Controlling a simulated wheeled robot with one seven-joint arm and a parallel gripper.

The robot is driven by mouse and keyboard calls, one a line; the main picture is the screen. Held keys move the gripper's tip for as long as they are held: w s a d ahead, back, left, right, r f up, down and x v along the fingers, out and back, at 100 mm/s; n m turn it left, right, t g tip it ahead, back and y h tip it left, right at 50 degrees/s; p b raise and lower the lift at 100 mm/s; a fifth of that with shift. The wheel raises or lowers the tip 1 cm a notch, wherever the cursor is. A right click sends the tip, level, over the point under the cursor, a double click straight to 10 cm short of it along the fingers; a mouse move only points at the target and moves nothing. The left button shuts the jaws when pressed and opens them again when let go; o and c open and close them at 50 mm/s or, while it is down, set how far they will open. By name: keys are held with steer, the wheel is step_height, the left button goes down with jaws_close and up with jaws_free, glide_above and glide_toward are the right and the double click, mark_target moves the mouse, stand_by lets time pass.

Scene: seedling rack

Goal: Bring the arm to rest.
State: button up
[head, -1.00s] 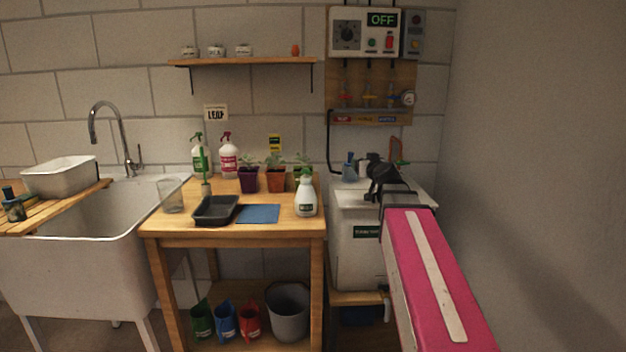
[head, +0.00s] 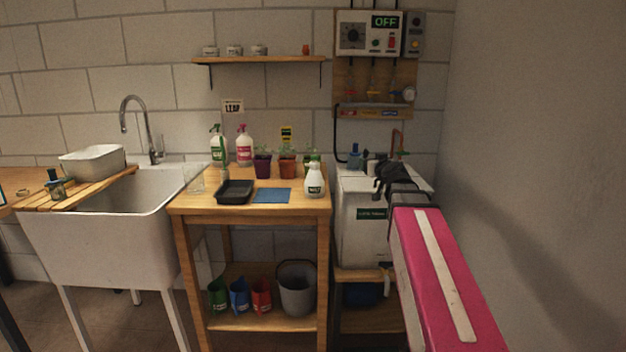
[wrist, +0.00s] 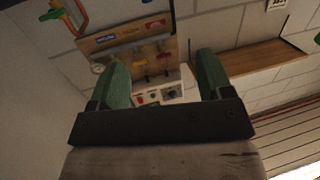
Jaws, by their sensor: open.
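My pink arm reaches in from the lower right of the head view, with its dark wrist in front of the white tank (head: 362,235). My gripper (wrist: 157,75) shows in the wrist view with two green fingers set wide apart. It is open, and nothing is between the fingers but the distant wall panel. In the head view the fingertips are hidden behind the wrist.
A wooden bench (head: 190,208) holds a black tray (head: 235,191), a blue mat (head: 272,196), potted seedlings and bottles. A sink (head: 110,235) stands left. The control box (head: 370,34) reads OFF. A bare wall (head: 540,120) lies close on the right.

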steer(key=s+a+f+g, duration=0.2)
steer(key=s+f+g, duration=0.2)
steer(key=f, duration=0.7)
steer(key=s+a+f+g, duration=0.3)
steer(key=f+g, duration=0.1)
steer(key=f, duration=0.8)
steer(key=s+d+f+m+g+h, duration=0.2)
steer(key=s+f+g, duration=0.6)
steer(key=s+f, duration=0.9)
steer(key=shift+s+d+f+g+h, duration=0.4)
steer(key=shift+f+h, duration=0.4)
steer(key=shift+f, duration=0.05)
